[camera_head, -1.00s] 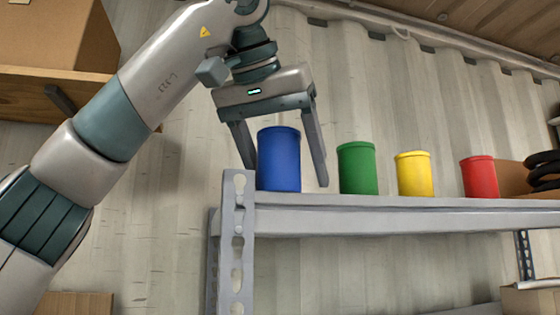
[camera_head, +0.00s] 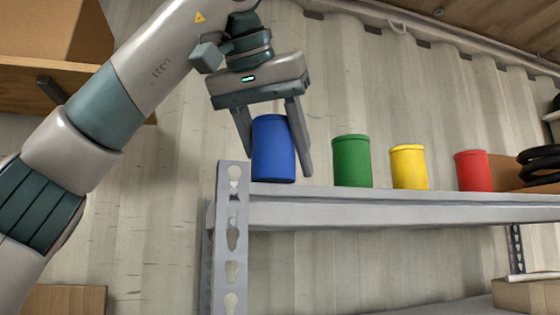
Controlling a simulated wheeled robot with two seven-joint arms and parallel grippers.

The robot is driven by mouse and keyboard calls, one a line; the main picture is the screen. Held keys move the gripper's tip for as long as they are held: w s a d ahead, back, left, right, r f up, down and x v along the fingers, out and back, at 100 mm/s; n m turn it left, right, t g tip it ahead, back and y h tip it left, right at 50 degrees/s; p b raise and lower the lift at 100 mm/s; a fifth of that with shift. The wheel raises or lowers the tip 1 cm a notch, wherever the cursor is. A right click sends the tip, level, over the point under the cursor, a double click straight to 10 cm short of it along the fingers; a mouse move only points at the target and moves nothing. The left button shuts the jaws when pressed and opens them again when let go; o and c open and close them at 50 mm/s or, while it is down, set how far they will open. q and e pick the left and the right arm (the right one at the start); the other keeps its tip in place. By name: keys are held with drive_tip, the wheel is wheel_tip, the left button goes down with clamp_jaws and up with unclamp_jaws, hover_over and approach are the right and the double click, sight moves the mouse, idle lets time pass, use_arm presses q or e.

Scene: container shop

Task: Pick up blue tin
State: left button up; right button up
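The blue tin (camera_head: 273,150) is a plain cylinder at the left end of the grey metal shelf (camera_head: 380,208). It leans very slightly, and its base is at or just about at the shelf top. My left gripper (camera_head: 278,165) comes down from above with one finger on each side of the tin. Both fingers look to be against its sides. My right gripper is not in view.
A green tin (camera_head: 352,161), a yellow tin (camera_head: 409,168) and a red tin (camera_head: 473,171) stand in a row to the right, with gaps between. The slotted shelf post (camera_head: 233,240) is below left. A cardboard box (camera_head: 55,28) sits upper left.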

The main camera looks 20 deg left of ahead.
sight(281, 136)
use_arm(q)
drive_tip(key=shift+r, duration=0.65)
wheel_tip(281, 136, up, 2)
drive_tip(key=shift+s+r, duration=0.1)
drive_tip(key=s+d+r, duration=0.7)
drive_tip(key=d, duration=0.2)
drive_tip(key=shift+s+d, duration=0.1)
drive_tip(key=shift+d, duration=0.05)
